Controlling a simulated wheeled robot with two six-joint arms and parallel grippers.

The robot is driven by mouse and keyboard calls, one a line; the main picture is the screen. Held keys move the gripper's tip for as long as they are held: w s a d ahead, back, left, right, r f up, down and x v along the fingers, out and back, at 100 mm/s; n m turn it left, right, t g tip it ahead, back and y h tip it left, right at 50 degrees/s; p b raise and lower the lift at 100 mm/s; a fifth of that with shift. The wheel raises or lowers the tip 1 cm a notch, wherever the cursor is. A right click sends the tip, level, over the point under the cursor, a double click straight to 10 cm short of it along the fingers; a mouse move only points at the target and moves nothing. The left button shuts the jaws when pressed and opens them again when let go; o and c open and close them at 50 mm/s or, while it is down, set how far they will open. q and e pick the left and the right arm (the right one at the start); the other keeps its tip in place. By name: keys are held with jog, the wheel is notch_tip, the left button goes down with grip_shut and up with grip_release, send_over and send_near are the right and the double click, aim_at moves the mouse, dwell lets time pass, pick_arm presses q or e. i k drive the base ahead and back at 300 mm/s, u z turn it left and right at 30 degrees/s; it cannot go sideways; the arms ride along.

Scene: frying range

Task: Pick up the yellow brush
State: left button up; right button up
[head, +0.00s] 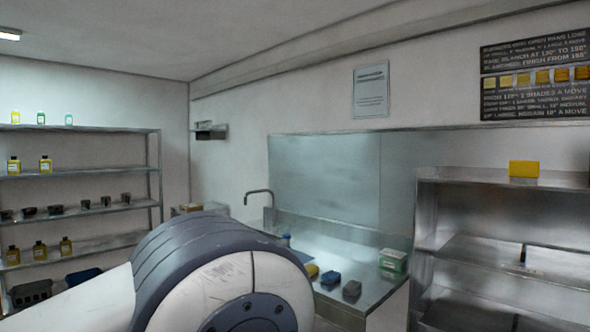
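On the steel counter, a small yellow item (312,271), which may be the yellow brush, lies just past the edge of my arm link. It is too small to tell its bristles or handle. A blue item (330,278) and a dark grey item (351,289) of like size lie to its right. A large white and grey link of my own arm fills the lower left and covers part of the counter. Neither of my grippers shows.
The steel counter (385,290) has a tap (258,192) and a green and white box (393,261). A steel shelf unit (470,176) stands at right with a yellow block (524,169) on top. A bottle rack (100,173) stands at left.

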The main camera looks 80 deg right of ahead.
aim_at(522, 170)
jog(key=z, duration=3.35)
jog(key=i, duration=1.4)
jog(key=z, duration=0.1)
